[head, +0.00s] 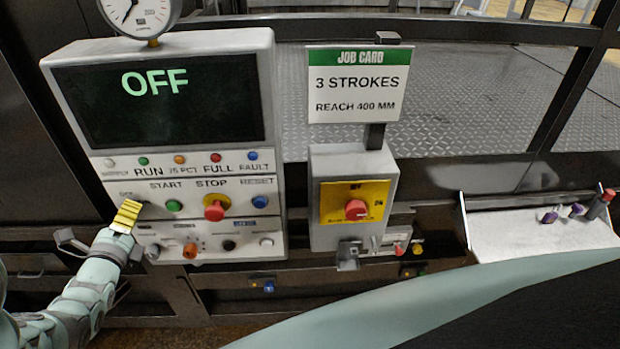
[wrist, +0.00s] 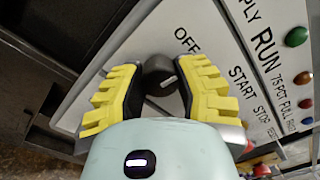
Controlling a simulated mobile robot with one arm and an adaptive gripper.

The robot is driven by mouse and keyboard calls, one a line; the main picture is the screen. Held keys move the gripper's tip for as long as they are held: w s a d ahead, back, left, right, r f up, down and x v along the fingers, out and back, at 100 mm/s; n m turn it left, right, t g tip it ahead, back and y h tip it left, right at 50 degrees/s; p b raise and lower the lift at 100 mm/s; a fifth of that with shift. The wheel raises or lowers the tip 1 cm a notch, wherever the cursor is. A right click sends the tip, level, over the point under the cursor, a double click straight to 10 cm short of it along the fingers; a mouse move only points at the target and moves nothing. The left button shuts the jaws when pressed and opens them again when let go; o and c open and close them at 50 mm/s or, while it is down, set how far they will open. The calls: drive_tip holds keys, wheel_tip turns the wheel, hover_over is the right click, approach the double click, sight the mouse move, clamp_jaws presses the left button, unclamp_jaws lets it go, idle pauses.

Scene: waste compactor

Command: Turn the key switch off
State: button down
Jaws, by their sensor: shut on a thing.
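The key switch (wrist: 160,76) is a round dark knob with a short pale mark, on the white control panel (wrist: 205,50) near the "OFF" lettering. In the wrist view, my gripper (wrist: 160,88) has one yellow-padded finger on each side of the knob and is shut on it. In the head view, my gripper (head: 126,214) is at the left end of the START and STOP row, and its fingers largely hide the switch. The screen (head: 160,103) above reads "OFF" in green letters.
A green START button (head: 174,206), a red STOP button (head: 214,208) and a blue RESET button (head: 260,202) lie to the right. A white shelf (head: 510,232) holds small items.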

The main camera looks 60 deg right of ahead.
drive_tip(key=shift+f+n, duration=0.1)
drive_tip(key=shift+n, duration=0.6)
drive_tip(key=c, duration=0.6)
unclamp_jaws()
drive_tip(key=shift+a, duration=0.1)
drive_tip(key=v, duration=1.2)
